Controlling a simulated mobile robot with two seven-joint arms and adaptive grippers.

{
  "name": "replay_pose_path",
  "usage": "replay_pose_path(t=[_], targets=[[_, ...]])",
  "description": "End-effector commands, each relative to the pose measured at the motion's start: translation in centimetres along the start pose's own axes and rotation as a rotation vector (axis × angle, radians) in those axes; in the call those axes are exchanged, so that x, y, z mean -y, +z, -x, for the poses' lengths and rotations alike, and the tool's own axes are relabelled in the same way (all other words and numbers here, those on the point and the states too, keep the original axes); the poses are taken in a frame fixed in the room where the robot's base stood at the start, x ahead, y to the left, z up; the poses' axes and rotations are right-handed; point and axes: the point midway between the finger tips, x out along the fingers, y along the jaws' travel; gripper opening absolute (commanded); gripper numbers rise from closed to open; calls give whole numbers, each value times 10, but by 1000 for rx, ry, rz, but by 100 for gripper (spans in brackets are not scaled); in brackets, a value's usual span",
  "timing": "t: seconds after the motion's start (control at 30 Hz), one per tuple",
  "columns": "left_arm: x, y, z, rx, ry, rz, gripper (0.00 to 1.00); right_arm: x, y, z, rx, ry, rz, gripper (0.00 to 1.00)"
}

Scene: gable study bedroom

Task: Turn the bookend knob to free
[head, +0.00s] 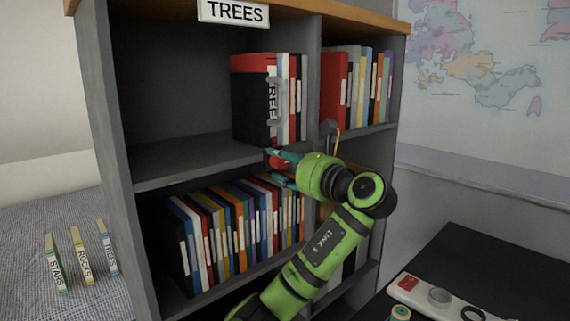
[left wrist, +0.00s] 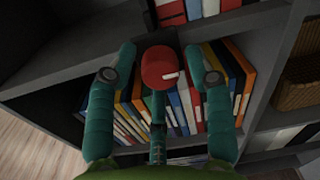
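A round red knob (left wrist: 160,67) with a short white mark shows in the left wrist view, at the front edge of the upper shelf. It shows as a small red patch (head: 274,161) in the head view, largely hidden by my gripper. My left gripper (head: 270,165) reaches it from the right. Its teal fingers (left wrist: 161,76) are spread on either side of the knob, with a visible gap on each side. A grey bookend-like piece (head: 274,100) stands against the red and white books above, beside a partly hidden TREES-type label. My right gripper is not in view.
The grey bookcase (head: 112,150) has a TREES sign (head: 234,11) on top and a row of books (head: 240,230) on the lower shelf. The upper-left shelf space is empty. STARS, ROCKS and TREES books (head: 82,258) stand on the bed at left. A black desk (head: 480,260) is at right.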

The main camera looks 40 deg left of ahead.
Motion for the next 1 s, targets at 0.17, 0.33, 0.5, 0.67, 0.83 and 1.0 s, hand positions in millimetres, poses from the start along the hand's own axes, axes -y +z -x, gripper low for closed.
replay_pose_path(t=[0.17,0.33,0.5,0.67,0.83,1.0], targets=[[0,0,0,0,0,0,2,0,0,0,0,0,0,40],[0,0,0,0,0,3,2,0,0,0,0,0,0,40],[0,0,0,1,0,37,2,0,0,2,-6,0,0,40],[0,1,0,3,0,117,2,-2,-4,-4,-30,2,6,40],[0,1,0,6,-1,250,2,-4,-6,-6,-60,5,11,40],[0,0,0,10,-1,411,2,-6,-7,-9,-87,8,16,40]])
